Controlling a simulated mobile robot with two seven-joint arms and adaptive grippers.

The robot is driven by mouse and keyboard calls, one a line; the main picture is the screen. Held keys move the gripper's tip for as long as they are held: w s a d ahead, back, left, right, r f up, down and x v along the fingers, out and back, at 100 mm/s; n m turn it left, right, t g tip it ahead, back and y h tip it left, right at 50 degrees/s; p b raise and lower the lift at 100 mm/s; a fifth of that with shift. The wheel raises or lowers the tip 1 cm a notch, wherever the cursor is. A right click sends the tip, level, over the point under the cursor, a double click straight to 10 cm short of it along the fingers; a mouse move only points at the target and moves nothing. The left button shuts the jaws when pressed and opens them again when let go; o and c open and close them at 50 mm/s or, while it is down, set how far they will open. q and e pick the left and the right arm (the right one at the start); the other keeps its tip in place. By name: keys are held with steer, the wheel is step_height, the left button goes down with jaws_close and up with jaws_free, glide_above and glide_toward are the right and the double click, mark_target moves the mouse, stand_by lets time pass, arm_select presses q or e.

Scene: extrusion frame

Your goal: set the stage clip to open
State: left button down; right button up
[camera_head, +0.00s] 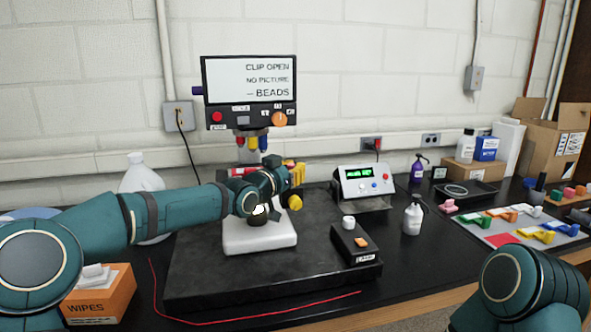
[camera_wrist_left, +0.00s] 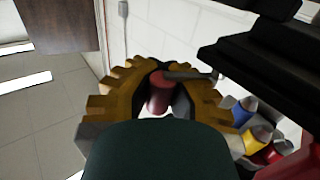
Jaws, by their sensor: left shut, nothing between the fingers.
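The microscope's screen (camera_head: 250,78) reads "CLIP OPEN", "NO PICTURE" and "BEADS". Its red, yellow and blue objectives (camera_head: 252,143) hang below the screen, and their tips show at the right of the left wrist view (camera_wrist_left: 250,125). The white microscope base (camera_head: 262,238) stands on a black slab. My left gripper (camera_head: 297,178) is shut and empty, with yellow fingers, at the stage under the objectives. A red cylinder with a dark lever (camera_wrist_left: 159,98) shows in the gap behind the fingers; I cannot tell whether it is the stage clip. My arm hides most of the stage.
A small black box (camera_head: 355,245) with a white knob and a control unit (camera_head: 366,183) stand to the right. A white dropper bottle (camera_head: 412,219) is beyond them. A wipes box (camera_head: 97,295) is at front left. The black slab (camera_head: 190,270) is bare at front left.

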arm_select(q)
steer(key=shift+f, duration=0.1)
steer(key=c, duration=1.1)
jaws_free()
steer(key=shift+s+a, duration=0.1)
steer(key=shift+a, duration=0.05)
steer(key=shift+c, duration=0.2)
steer(key=v, duration=1.2)
steer(key=shift+s, duration=0.1)
